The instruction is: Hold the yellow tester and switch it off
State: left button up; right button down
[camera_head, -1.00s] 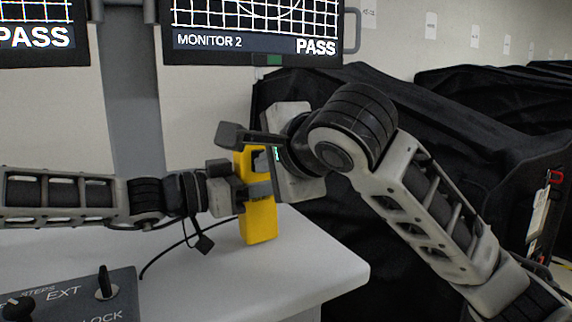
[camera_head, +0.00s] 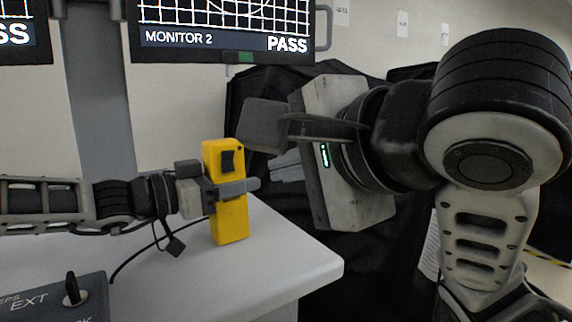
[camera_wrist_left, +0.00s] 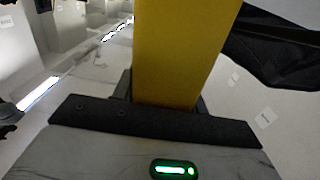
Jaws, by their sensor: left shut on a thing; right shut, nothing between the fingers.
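The yellow tester (camera_head: 229,215) is upright above the white table, with a black switch (camera_head: 228,161) on its upper face. My left gripper (camera_head: 232,188) is shut around its middle from the left. In the left wrist view the tester (camera_wrist_left: 180,50) fills the middle between the fingers; its switch does not show there. Which way the switch is set I cannot tell.
The white table (camera_head: 270,262) lies below, with a grey control panel (camera_head: 50,300) at its front left. A monitor (camera_head: 225,30) reading PASS hangs behind. A black-covered cart (camera_head: 350,255) stands behind my right arm. A black cable runs over the table.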

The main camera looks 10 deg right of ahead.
pick_arm(q)
jog(key=shift+r, duration=0.1)
jog(key=o, duration=1.2)
